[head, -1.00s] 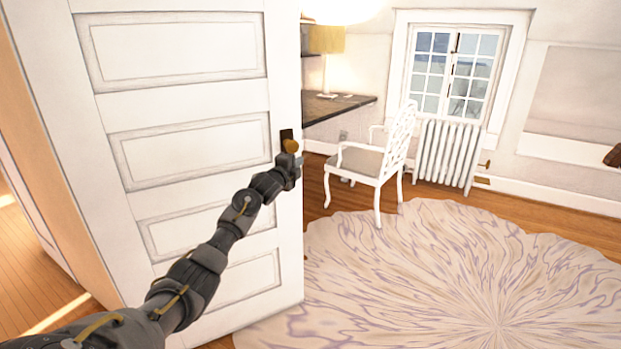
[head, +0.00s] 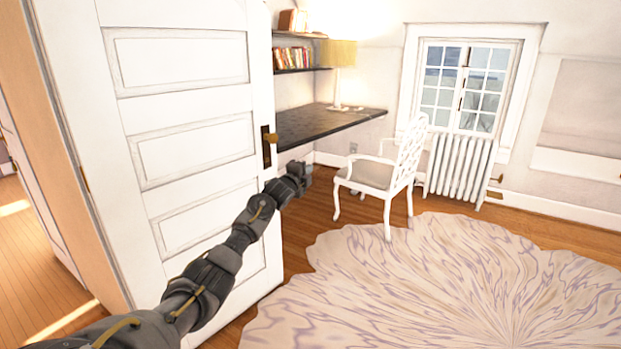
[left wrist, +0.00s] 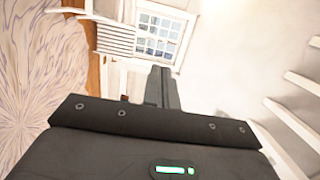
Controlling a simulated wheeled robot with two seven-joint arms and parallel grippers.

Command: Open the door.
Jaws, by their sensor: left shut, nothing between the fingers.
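The white panelled door (head: 195,146) stands ajar at the left in the head view, swung inward on the room. Its brass knob and dark plate (head: 268,146) are at the door's free edge. My left gripper (head: 304,170) is just right of that edge, below and to the right of the knob, apart from it. It is shut and empty. In the left wrist view the closed fingers (left wrist: 161,88) point toward the window, and no knob shows between them. My right gripper is in neither view.
A white chair (head: 385,175) stands by a dark desk (head: 325,124) beyond the door. A radiator (head: 458,166) is under the window (head: 463,85). A pale patterned rug (head: 440,285) covers open floor at the right.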

